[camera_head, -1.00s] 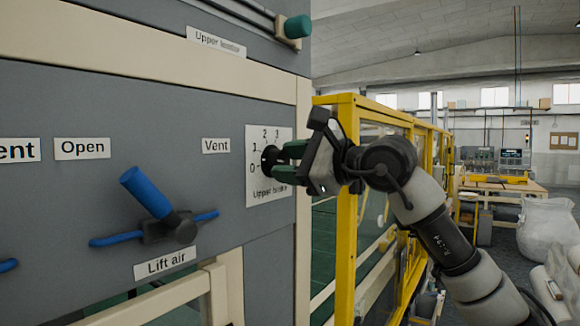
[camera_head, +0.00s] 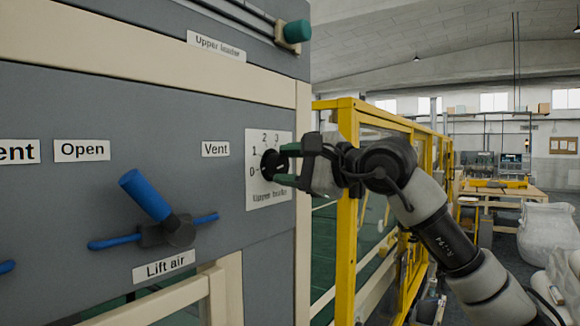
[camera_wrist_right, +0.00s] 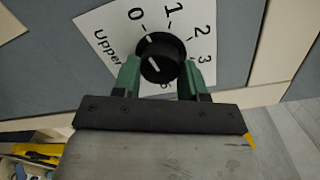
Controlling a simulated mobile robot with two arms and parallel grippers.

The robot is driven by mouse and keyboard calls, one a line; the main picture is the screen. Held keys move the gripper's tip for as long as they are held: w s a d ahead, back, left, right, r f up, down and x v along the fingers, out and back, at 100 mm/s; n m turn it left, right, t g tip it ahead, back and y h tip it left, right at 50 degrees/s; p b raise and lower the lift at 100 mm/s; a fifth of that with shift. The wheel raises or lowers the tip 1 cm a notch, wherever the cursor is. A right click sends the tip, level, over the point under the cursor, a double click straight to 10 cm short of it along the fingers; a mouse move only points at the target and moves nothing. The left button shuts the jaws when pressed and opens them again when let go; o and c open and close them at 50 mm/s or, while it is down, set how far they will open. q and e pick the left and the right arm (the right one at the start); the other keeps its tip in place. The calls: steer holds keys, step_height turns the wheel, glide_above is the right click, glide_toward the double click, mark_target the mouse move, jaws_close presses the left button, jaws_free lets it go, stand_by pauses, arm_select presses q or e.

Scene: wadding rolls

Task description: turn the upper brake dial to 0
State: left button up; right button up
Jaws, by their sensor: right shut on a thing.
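The upper brake dial is a black round knob (camera_head: 268,163) on a white scale plate (camera_head: 256,141) at the right end of the grey panel. My right gripper (camera_head: 284,165) has its green fingers shut on the knob from the right. In the right wrist view the knob (camera_wrist_right: 162,55) sits between the two fingertips (camera_wrist_right: 161,76), with one finger on each side. Part of the plate's lettering is hidden. My left gripper is not in view.
A blue lever (camera_head: 147,197) labelled Lift air stands out from the panel left of the dial. A yellow guard frame (camera_head: 347,215) stands just behind my right gripper. A green knob (camera_head: 297,31) is above.

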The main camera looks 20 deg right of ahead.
steer(key=o, duration=0.9)
steer(key=shift+s+d, duration=0.2)
steer(key=b+v, duration=0.4)
steer(key=v, duration=0.6)
steer(key=shift+s, duration=0.1)
